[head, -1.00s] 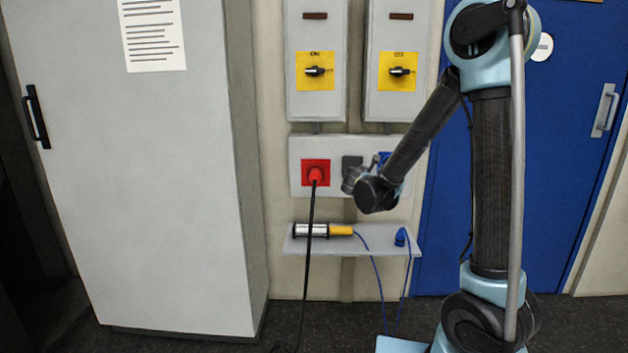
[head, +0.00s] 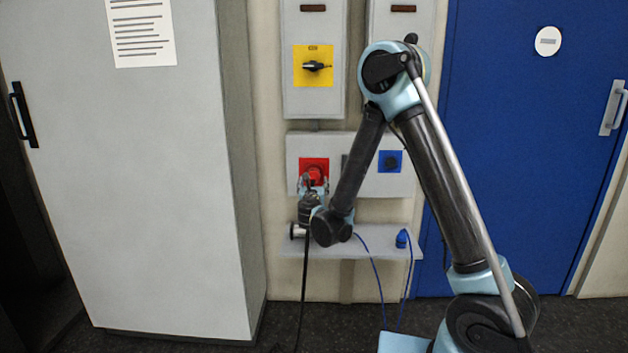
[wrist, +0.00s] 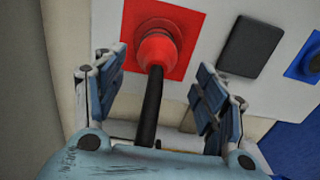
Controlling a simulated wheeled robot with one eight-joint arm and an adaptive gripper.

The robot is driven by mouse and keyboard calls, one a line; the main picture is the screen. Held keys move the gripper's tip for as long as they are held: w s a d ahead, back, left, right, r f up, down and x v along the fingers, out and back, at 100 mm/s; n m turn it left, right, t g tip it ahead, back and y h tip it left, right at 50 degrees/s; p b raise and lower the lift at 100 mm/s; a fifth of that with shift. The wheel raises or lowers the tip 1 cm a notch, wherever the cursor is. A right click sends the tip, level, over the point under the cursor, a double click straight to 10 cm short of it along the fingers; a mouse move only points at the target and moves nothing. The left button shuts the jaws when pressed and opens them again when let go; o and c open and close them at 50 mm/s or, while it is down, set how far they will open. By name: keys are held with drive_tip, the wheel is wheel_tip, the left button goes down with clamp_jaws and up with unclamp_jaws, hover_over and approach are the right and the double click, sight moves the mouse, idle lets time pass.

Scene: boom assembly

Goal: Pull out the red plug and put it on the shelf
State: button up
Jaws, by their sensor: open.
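The red plug (wrist: 157,48) sits in the socket on the red square plate (wrist: 185,22) on the wall panel, and its black cable (wrist: 150,108) runs down between my fingers in the wrist view. My gripper (wrist: 160,80) is open, with one finger on each side of the plug and cable, apart from them. In the head view my gripper (head: 312,186) is in front of the red plate (head: 314,163) and partly hides the plug. The shelf (head: 375,240) is on the wall below the panel, partly behind my arm.
A blue socket (head: 391,161) is to the right on the panel, with a dark cover (wrist: 252,46) between. A blue plug (head: 402,238) with a blue cable stands on the shelf's right. A grey cabinet (head: 130,200) is at left, a blue door (head: 520,150) at right.

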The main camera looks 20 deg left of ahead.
sight(313, 176)
drive_tip(key=shift+a, duration=0.15)
drive_tip(key=shift+w+a, duration=0.15)
drive_tip(key=shift+w, duration=0.3)
drive_tip(key=shift+x, duration=3.95)
drive_tip(key=shift+c, duration=0.6)
drive_tip(key=c, duration=1.3)
drive_tip(key=shift+s, duration=0.25)
drive_tip(key=shift+v, duration=2.75)
